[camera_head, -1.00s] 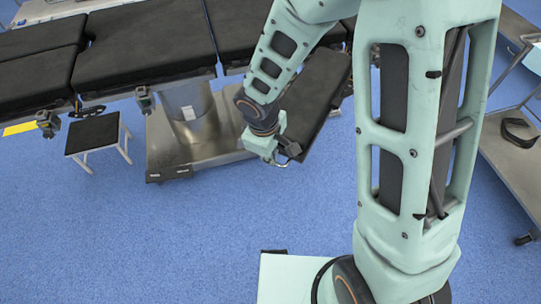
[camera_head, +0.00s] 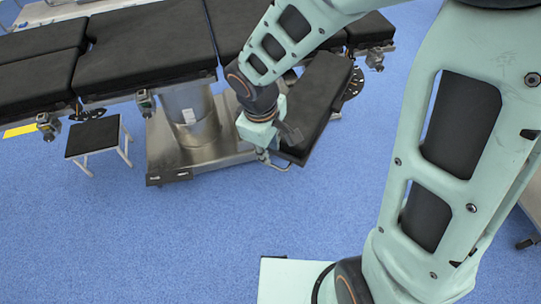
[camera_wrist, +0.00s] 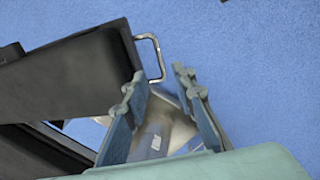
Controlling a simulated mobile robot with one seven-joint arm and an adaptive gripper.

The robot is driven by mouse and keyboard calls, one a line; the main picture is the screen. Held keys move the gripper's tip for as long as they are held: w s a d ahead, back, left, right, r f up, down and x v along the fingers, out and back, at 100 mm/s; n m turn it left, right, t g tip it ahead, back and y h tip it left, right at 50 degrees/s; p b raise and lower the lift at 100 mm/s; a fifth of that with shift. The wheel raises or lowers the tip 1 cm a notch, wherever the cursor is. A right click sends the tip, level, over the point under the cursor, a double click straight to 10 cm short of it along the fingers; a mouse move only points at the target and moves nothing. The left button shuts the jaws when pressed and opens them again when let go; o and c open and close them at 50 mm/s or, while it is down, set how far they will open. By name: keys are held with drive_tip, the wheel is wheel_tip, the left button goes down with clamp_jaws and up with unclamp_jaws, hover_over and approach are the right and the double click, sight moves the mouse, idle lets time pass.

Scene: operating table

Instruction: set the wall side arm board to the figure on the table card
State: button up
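A black padded arm board (camera_head: 322,95) slants out from the table's near side in the head view. A bent metal handle (camera_head: 274,163) sticks out at its lower end. In the wrist view the board (camera_wrist: 75,75) fills the left, and its handle (camera_wrist: 158,55) lies just beyond my fingertips. My gripper (camera_wrist: 160,85) is open, its two blue-grey fingers apart, with nothing seen held between them. In the head view my gripper (camera_head: 285,138) is beside the board's lower end; contact cannot be told. A dark graduated disc (camera_head: 354,84) shows at the board's upper end. No readable card figure shows.
The black-padded operating table (camera_head: 150,45) spans the back on a metal pedestal base (camera_head: 165,150). A small black-topped stool (camera_head: 93,136) stands at left, near a yellow strip (camera_head: 18,130). Clamps (camera_head: 146,103) hang from the table's edge.

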drive_tip(key=shift+s+a+r, duration=0.1)
drive_tip(key=shift+s+r, duration=0.1)
drive_tip(key=shift+r, duration=1.05)
drive_tip(key=shift+s+a+r, duration=0.1)
drive_tip(key=shift+s+r, duration=0.1)
drive_tip(key=shift+r, duration=1)
